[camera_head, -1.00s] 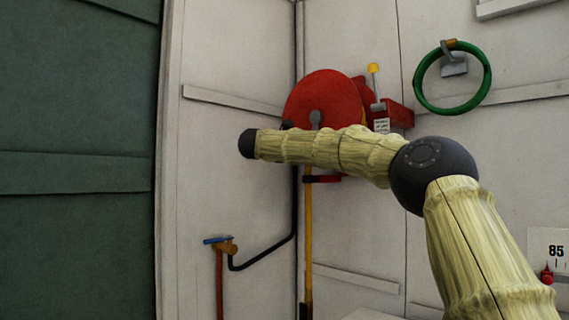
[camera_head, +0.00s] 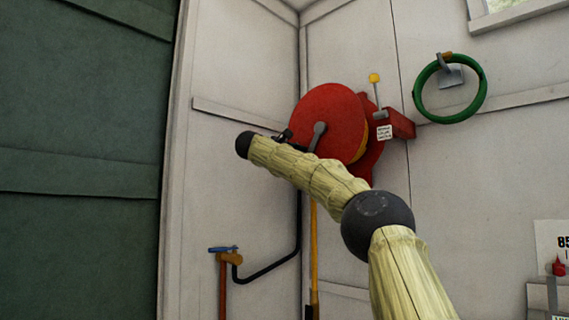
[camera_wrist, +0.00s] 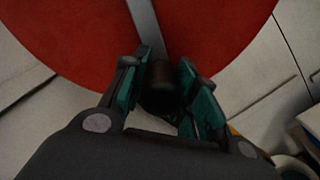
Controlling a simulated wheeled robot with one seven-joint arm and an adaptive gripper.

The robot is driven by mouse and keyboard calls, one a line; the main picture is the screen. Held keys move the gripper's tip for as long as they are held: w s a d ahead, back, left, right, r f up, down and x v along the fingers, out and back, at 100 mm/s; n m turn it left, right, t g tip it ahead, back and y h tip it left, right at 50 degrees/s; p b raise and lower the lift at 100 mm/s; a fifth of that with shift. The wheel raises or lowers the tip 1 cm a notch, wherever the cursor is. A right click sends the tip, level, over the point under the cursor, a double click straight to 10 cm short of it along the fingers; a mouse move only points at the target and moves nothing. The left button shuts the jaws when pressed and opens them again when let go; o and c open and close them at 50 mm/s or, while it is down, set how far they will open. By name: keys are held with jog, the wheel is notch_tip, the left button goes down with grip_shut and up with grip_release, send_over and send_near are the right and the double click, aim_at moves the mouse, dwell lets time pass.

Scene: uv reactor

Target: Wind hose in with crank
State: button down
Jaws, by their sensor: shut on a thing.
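A red hose reel (camera_head: 330,112) is mounted on the white wall near the corner. A grey crank arm (camera_head: 318,132) runs down from its hub, and its lower end is hidden behind my arm in the head view. In the wrist view the red disc (camera_wrist: 215,35) fills the top, and the grey crank arm (camera_wrist: 143,20) leads to a black crank handle (camera_wrist: 160,92). My gripper (camera_wrist: 165,95) is shut on this handle, with teal finger pads on both sides of it. In the head view the gripper (camera_head: 284,136) shows only as a small dark part beside the reel.
A lever with a yellow knob (camera_head: 375,78) stands on a red bracket (camera_head: 401,124) right of the reel. A green hose loop (camera_head: 483,88) hangs farther right. A green door (camera_head: 80,150) is at left.

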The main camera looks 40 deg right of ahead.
jog(key=shift+w+r, duration=0.15)
dwell(0.3)
jog(key=c, duration=1.1)
grip_release()
jog(key=shift+a, duration=0.1)
jog(key=s+a, duration=0.1)
jog(key=a, duration=1)
jog(key=shift+s+a, duration=0.15)
jog(key=shift+a, duration=0.2)
